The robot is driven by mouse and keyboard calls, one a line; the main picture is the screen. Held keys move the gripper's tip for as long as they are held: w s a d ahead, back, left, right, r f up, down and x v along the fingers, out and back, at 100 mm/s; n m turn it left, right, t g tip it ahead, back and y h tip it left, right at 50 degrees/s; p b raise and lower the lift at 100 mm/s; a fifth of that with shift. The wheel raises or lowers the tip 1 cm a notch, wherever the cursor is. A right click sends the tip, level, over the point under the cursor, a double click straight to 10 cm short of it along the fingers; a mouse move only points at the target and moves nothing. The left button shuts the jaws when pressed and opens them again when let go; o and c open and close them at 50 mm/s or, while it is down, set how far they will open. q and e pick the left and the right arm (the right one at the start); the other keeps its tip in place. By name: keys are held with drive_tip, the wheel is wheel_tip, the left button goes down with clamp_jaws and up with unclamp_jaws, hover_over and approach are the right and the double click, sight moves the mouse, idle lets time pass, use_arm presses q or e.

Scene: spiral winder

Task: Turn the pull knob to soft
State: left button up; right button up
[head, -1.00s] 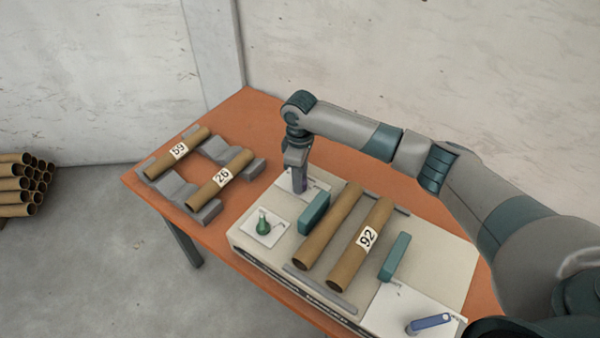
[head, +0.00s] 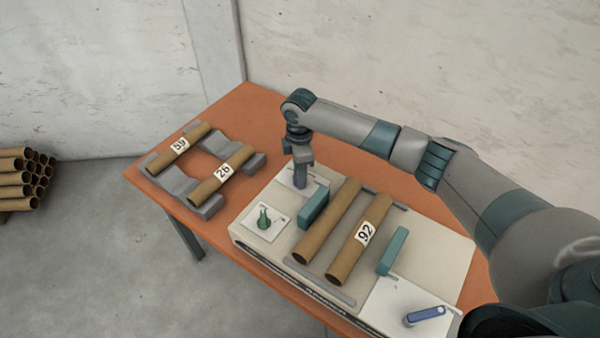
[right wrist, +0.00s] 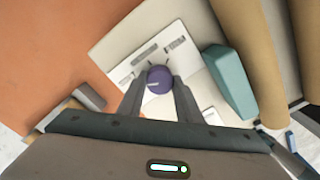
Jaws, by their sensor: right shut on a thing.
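The pull knob shows in the right wrist view as a round purple knob (right wrist: 159,78) with a pale mark line, on a white label plate (right wrist: 115,52). The plate's printed words are too small to read. My right gripper (right wrist: 158,92) is shut on the knob, one finger on each side. In the head view my right gripper (head: 300,172) points straight down at the back left corner of the machine (head: 440,255), and the knob there is mostly hidden by it. My left gripper is not in view.
A green knob (head: 264,221) on its own plate stands nearer, and a blue lever (head: 425,316) is at the front right. Teal blocks (head: 314,206) flank two cardboard tubes (head: 330,220) beside the gripper. Tubes 59 (head: 178,150) and 26 (head: 221,175) rest on grey cradles.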

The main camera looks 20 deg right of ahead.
drive_tip(key=o, duration=1)
drive_tip(key=shift+o, duration=0.2)
drive_tip(key=shift+r, duration=0.1)
wheel_tip(320, 180, up, 17)
drive_tip(key=b, duration=0.4)
drive_tip(key=shift+r+b, duration=0.15)
drive_tip(key=shift+b, duration=0.2)
